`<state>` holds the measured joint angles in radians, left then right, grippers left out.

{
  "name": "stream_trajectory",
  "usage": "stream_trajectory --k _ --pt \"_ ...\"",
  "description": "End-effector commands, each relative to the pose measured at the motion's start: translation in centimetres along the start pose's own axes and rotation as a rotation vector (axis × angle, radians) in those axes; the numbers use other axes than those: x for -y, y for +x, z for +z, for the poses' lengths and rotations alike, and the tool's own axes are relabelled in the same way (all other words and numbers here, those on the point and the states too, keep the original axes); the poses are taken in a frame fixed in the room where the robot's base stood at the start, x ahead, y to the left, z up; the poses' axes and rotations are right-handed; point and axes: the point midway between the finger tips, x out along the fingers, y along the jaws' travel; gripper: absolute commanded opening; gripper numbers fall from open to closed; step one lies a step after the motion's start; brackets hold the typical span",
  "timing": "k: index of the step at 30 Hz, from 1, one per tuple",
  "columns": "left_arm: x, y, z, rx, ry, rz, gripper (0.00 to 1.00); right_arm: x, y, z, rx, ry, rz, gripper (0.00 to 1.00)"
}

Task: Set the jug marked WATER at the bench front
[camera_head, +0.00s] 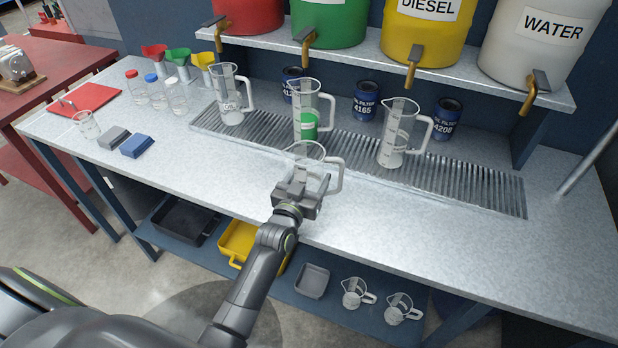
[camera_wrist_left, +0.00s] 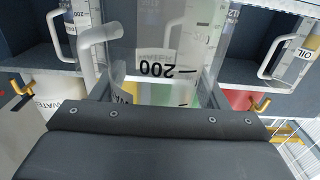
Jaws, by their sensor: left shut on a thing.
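A clear measuring jug (camera_head: 308,152) with a handle on its right is in my left gripper (camera_head: 298,183), over the front part of the bench (camera_head: 430,225). The gripper hides its lower part, so I cannot tell whether it touches the bench. In the left wrist view the jug (camera_wrist_left: 160,72) fills the middle, with a 200 mark and a partly hidden label I cannot read for sure. My left gripper is shut on this jug. My right gripper is not in view.
On the drip grate (camera_head: 470,190) stand a left jug (camera_head: 231,112), a jug with green content (camera_head: 307,125) and a right jug (camera_head: 393,150). A white WATER tank (camera_head: 535,60) is on the shelf. Oil filters (camera_head: 366,100) stand behind. The bench front right is clear.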

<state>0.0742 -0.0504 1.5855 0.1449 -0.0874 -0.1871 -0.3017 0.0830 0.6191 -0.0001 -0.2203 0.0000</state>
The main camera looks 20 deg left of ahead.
Motion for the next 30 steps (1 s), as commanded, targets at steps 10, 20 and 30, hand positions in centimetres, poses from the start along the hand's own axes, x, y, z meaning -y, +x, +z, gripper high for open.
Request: stream_trajectory --k 10,20,30 --pt "0.0 0.0 0.3 0.000 0.000 0.000 0.88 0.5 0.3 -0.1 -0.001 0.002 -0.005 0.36" --pt "0.0 0.0 0.1 0.000 0.000 0.000 0.90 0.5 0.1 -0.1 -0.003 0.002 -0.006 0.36" --pt "0.0 -2.9 0.4 0.000 -0.002 -0.002 0.90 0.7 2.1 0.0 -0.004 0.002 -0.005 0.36"
